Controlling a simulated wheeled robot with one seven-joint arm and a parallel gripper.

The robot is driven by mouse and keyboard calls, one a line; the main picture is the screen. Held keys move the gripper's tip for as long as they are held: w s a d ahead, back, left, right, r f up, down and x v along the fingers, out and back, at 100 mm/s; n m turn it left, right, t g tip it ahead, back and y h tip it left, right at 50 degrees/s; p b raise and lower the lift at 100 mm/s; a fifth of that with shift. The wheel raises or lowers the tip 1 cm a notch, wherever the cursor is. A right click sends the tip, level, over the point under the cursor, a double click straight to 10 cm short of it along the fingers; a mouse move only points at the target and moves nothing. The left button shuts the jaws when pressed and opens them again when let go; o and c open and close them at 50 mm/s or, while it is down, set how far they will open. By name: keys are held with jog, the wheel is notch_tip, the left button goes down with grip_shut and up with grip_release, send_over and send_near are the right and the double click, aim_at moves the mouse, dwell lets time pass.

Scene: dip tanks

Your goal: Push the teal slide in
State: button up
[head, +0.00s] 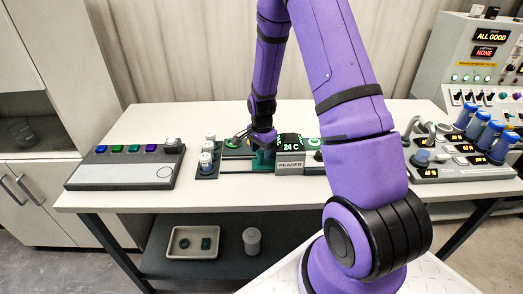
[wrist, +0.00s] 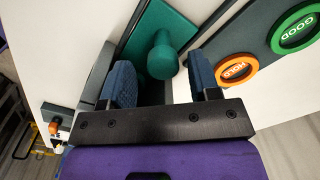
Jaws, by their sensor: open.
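The teal slide (wrist: 165,28) is a flat plate with a round teal knob (wrist: 162,55) standing up from it. In the wrist view the knob lies between the two blue finger pads of my gripper (wrist: 161,78), with gaps visible on both sides. My gripper is open and holds nothing. In the head view my gripper (head: 263,138) is above the teal slide (head: 262,158), just left of the reader (head: 290,162), whose display shows 24 C. My fingers and arm hide part of the slide there.
A rack of white-capped vials (head: 207,162) stands left of the slide. A grey panel with coloured buttons (head: 127,166) is at the table's left. Orange HOLD (wrist: 237,70) and green GOOD (wrist: 296,29) rings lie right of the slide. Blue-capped cylinders (head: 478,128) stand at right.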

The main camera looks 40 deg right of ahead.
notch_tip(320, 180, up, 11)
dwell(0.5)
jog(key=shift+f, duration=0.1)
dwell(0.3)
jog(key=s+a+r+n+t, duration=0.1)
jog(key=s+a+r+n, duration=0.35)
jog(key=r, duration=0.55)
jog(key=s+a+r+n+t, duration=0.25)
jog(key=s+a+r, duration=0.2)
jog(key=r, duration=0.45)
jog(key=s+a+r+n+t, duration=0.1)
jog(key=s+r+n, duration=0.3)
jog(key=s, duration=0.4)
jog(key=s+a+r+n, duration=0.3)
jog(key=s+r+n, duration=0.1)
jog(key=s, duration=0.5)
jog(key=shift+s+a+n+t, duration=0.15)
jog(key=shift+s+n+t, duration=0.05)
jog(key=shift+n+t, duration=0.2)
